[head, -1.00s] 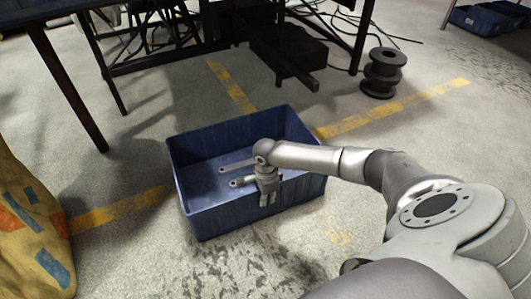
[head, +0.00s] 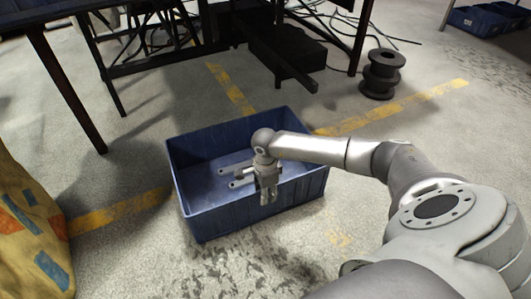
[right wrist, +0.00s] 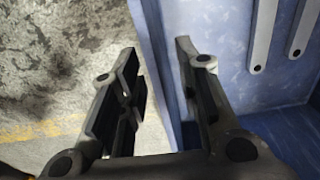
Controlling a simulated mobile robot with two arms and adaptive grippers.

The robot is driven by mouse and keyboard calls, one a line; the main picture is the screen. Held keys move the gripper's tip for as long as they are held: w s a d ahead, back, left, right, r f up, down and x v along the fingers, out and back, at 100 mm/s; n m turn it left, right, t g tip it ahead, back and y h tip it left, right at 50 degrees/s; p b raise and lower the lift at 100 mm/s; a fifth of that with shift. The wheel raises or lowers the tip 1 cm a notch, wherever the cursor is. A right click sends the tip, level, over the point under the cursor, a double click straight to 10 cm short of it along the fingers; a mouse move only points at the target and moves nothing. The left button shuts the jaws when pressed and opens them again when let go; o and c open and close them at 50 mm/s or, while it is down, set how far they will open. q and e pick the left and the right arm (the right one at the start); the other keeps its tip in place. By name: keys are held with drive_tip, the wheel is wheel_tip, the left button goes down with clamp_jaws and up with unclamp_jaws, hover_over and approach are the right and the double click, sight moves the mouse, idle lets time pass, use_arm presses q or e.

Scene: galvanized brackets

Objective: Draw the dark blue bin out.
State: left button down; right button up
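The dark blue bin (head: 215,217) stands on the floor in the middle of the head view, its top open. Flat grey metal brackets (head: 240,184) lie inside it; they also show in the right wrist view (right wrist: 262,38). My right gripper (head: 268,198) points down at the bin's near wall. In the right wrist view the fingers (right wrist: 160,75) are spread, one outside the wall (right wrist: 152,45) and one inside. Floor shows between the outer finger and the wall. My left gripper is not in view.
A dark table (head: 68,88) stands behind the bin, with cables and a black box (head: 290,50) under it. A black spool (head: 382,74) is at the back right. A yellow bag (head: 30,235) is at the left. The floor in front of the bin is clear.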

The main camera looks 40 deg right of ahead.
wheel_tip(320, 180, up, 8)
drive_tip(key=shift+f, duration=0.1)
idle(0.6)
